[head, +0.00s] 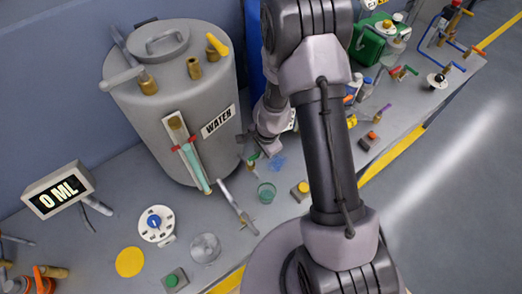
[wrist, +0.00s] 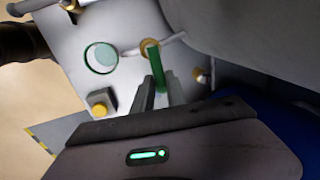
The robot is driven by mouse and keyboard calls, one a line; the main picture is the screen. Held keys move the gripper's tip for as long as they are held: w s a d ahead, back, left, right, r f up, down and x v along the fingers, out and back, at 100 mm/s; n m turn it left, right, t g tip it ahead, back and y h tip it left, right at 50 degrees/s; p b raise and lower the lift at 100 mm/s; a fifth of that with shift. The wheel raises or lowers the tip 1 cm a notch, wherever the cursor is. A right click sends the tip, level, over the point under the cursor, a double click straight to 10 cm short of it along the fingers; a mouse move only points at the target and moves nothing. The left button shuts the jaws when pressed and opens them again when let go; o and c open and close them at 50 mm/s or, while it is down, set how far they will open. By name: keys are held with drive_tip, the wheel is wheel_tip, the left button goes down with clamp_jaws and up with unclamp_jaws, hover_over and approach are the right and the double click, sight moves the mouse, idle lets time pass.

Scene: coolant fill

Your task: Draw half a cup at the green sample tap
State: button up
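The green tap handle (wrist: 156,65) stands at the top of the sample tap's brass fitting (wrist: 149,45) in the wrist view. In the head view the green handle (head: 253,157) is small, low at the right of the grey WATER tank (head: 180,100). My gripper (wrist: 160,85) has its two fingers close together, one on each side of the handle's end, with little gap showing. The clear cup with a green tint (head: 266,193) stands on the bench near the tap. It also shows in the wrist view (wrist: 101,57); its liquid level is unclear.
A display (head: 59,192) reads 0 ML. A box with a yellow button (wrist: 99,104) sits near the cup. A blue-knobbed dial (head: 155,223), a clear dish (head: 205,248) and a green button box (head: 174,280) lie nearer. A pipe with a lever (head: 238,205) juts from the tank.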

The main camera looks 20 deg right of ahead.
drive_tip(key=shift+s+f+m+b, duration=0.1)
drive_tip(key=shift+s+m+b, duration=0.3)
drive_tip(key=shift+m, duration=0.5)
clamp_jaws()
drive_tip(key=shift+m, duration=0.4)
drive_tip(key=o, duration=0.8)
unclamp_jaws()
drive_tip(key=shift+o, duration=0.2)
drive_tip(key=s+r+p, duration=0.1)
drive_tip(key=r+p, duration=0.5)
drive_tip(key=r, duration=0.2)
drive_tip(key=s+r+p, duration=0.2)
drive_tip(key=r+p, duration=0.5)
drive_tip(key=r, duration=0.2)
drive_tip(key=shift+s+d+r, duration=0.15)
drive_tip(key=shift+s+d, duration=0.05)
drive_tip(key=shift+s, duration=0.1)
